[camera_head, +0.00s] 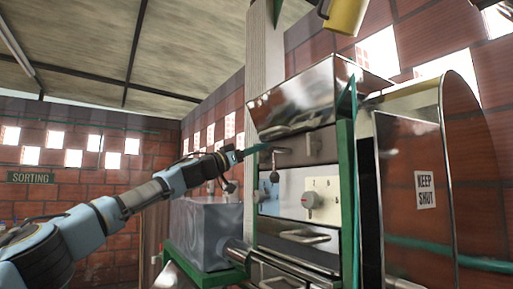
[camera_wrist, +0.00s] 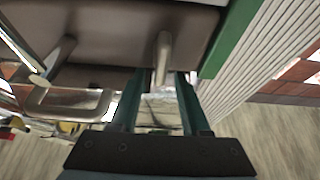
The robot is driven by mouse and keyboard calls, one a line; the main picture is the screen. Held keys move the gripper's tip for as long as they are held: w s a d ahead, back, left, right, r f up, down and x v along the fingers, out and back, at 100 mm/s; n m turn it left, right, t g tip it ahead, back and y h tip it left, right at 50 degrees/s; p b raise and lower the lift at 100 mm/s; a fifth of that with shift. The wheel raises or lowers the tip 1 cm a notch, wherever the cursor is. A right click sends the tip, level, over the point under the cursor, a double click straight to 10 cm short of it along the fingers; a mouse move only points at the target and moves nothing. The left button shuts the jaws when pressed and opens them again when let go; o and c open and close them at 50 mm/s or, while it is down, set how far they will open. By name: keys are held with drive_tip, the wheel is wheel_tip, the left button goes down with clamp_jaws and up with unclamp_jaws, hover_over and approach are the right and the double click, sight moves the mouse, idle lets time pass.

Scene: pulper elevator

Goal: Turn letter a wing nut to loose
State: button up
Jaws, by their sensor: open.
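My gripper (camera_head: 258,149) is at the left edge of the machine's upper front panel in the head view. In the wrist view my gripper (camera_wrist: 158,82) is open, with its two dark green fingers spread apart. A metal lever with a rounded end (camera_head: 281,151) shows just right of my gripper in the head view. I cannot make out any letter marking, so I cannot tell which part is the letter a wing nut.
Below is a panel with a round knob (camera_head: 311,201) and numbers. A bar handle (camera_wrist: 70,103) is left of the fingers in the wrist view. A slanted metal hood (camera_head: 292,100) overhangs the panel. A green frame post (camera_head: 347,190) and a "KEEP SHUT" cover (camera_head: 412,195) stand right.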

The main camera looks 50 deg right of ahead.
drive_tip(key=shift+c, duration=0.2)
clamp_jaws()
drive_tip(key=shift+n+b, duration=0.4)
drive_tip(key=shift+b, duration=0.1)
drive_tip(key=shift+w+d+f+n+t+y+p, duration=0.1)
drive_tip(key=shift+w+f+n+t+y+p, duration=0.35)
drive_tip(key=shift+n+t, duration=2.05)
drive_tip(key=shift+w+d+f+n+t+y+p, duration=0.25)
drive_tip(key=shift+n+y+p, duration=0.5)
drive_tip(key=shift+n, duration=3.95)
drive_tip(key=shift+w+f+n+t+y+p, duration=0.3)
drive_tip(key=shift+n+t+p, duration=0.9)
drive_tip(key=shift+n, duration=2.4)
drive_tip(key=shift+s+t, duration=0.1)
drive_tip(key=shift+t, duration=0.15)
